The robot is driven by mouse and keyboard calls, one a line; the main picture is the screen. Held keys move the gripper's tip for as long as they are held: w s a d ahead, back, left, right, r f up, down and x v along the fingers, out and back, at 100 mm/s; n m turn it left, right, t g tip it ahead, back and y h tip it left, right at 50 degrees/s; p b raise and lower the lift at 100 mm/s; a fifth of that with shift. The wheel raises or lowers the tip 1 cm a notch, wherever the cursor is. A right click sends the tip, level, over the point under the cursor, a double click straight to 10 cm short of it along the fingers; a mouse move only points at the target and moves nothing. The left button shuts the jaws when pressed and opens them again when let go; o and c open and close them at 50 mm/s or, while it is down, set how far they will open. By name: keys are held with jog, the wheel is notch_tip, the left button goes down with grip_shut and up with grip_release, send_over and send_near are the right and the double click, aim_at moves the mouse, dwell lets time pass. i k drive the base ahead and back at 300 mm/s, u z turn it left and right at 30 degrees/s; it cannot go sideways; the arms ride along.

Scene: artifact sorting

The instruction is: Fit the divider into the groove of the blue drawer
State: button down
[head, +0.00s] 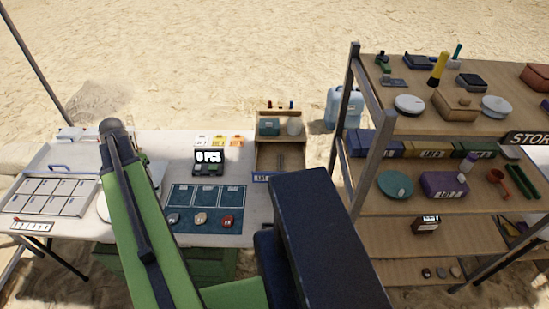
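A small wooden cabinet (278,116) stands at the back right of the white table. Its open, tray-like drawer (268,160) shows a bare wooden inside with a small dark upright mark in it, and a blue label on its front edge. My arm's dark link covers the drawer's front right part. I cannot tell whether this is the blue drawer, and no groove can be made out. I cannot pick out a divider. My green arm and dark links fill the lower middle, and my gripper's fingertips do not show.
The white table (150,145) holds a blue mat (205,190) with several stones, a small display (208,162) and a partitioned tray (50,193). A loaded shelf rack (440,205) stands close on the right. A light blue jug (343,108) stands behind. Sand lies beyond.

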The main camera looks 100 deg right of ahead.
aim_at(272, 159)
jog(key=u, duration=0.15)
jog(key=k, duration=0.85)
jog(key=z, duration=1.15)
